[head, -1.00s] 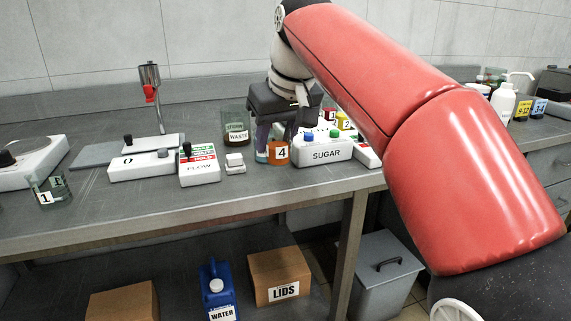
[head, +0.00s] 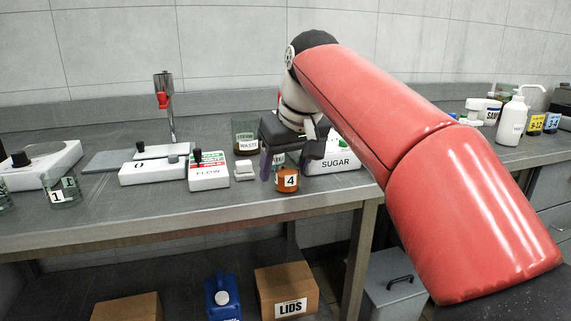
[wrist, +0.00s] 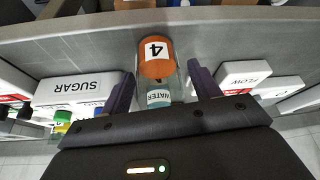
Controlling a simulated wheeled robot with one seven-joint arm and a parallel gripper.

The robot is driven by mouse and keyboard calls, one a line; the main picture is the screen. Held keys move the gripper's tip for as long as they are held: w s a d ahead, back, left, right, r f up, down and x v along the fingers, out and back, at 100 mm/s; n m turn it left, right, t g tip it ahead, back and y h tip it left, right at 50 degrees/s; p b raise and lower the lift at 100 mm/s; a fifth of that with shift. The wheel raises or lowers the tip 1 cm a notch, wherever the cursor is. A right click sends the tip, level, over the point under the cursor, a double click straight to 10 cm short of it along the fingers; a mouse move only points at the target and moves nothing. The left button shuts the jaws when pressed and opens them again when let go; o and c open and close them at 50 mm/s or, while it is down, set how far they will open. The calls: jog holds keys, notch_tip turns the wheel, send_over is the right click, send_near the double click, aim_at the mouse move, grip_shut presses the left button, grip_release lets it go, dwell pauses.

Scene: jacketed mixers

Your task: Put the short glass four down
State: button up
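The short glass four (head: 287,180) has orange contents and a white "4" label. It stands upright near the counter's front edge, as far as the head view shows. My gripper (head: 285,165) is over and just behind it, pointing down. In the wrist view my gripper (wrist: 163,75) has its two purple fingers apart, one on each side of glass four (wrist: 156,62), with a visible gap on the right. A glass labelled WATER (wrist: 158,97) shows behind glass four, closer to my palm. It is mostly hidden in the head view.
The SUGAR box (head: 336,160) stands close on the right. A white block (head: 244,171), the FLOW box (head: 208,172) and a scale (head: 152,172) are to the left. The WASTE beaker (head: 246,137) is behind. Clear counter lies at the front left.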

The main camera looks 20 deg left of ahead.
jog(key=shift+s+r, duration=0.1)
jog(key=shift+r, duration=0.45)
jog(key=p+v, duration=0.3)
jog(key=v, duration=0.8)
jog(key=shift+d, duration=0.15)
jog(key=shift+d, duration=0.1)
jog(key=s+d+f+m, duration=0.2)
jog(key=d+f+m, duration=0.15)
jog(key=d, duration=0.65)
jog(key=s+d+f+m+h, duration=0.1)
jog(key=s+d+f, duration=0.4)
jog(key=f, duration=0.3)
jog(key=s+d+f+m+t+h, duration=0.1)
jog(key=s+d+f+m, duration=0.1)
jog(key=s+d+f, duration=0.3)
jog(key=s+d+f+m+t+h, duration=0.1)
jog(key=s+d+f, duration=0.4)
jog(key=f, duration=0.7)
jog(key=shift+s+d+f+m, duration=0.3)
jog(key=shift+d+m, duration=0.25)
jog(key=shift+d, duration=0.2)
